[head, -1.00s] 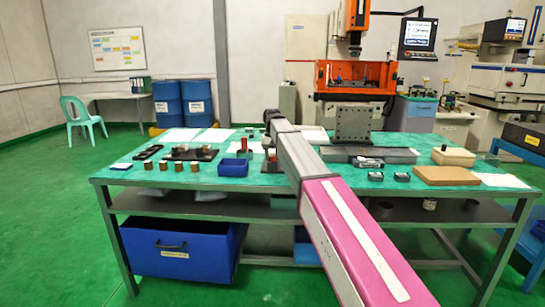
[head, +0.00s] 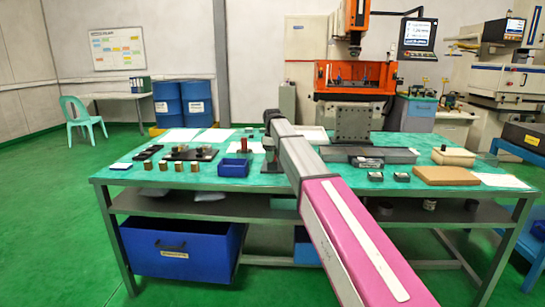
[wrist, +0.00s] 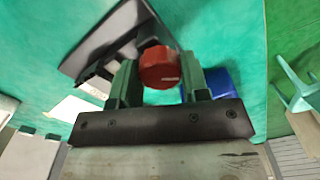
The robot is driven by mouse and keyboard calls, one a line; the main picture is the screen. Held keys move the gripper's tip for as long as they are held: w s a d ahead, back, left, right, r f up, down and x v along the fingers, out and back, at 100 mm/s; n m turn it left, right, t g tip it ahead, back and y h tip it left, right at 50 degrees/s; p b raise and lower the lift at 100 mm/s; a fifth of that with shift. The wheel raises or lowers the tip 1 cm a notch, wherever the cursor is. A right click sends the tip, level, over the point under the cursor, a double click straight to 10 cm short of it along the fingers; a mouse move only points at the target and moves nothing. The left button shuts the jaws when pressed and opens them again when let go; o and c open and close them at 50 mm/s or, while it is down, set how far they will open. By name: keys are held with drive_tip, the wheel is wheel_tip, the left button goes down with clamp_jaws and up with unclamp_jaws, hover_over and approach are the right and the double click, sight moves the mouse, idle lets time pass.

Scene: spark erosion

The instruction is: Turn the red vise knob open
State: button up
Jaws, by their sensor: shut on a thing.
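In the wrist view the red vise knob (wrist: 159,67) sits between the two dark green fingers of my gripper (wrist: 160,80). The gripper is shut on it. A dark plate with a lighter metal part of the vise (wrist: 98,82) lies beyond and to the left of the knob. In the head view my arm reaches across the green table, and its far end is around the vise area (head: 270,162). The fingers and the knob cannot be made out clearly there.
A grey angle plate (head: 353,124) stands to the right. Several small blocks and a brown board (head: 446,176) lie near the front edge.

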drive_tip(key=n, duration=0.6)
drive_tip(key=shift+n, duration=0.3)
idle(0.4)
drive_tip(key=o, duration=0.9)
drive_tip(key=shift+o, duration=0.2)
drive_tip(key=shift+r, duration=0.15)
wheel_tip(320, 180, up, 10)
drive_tip(key=shift+r, duration=0.25)
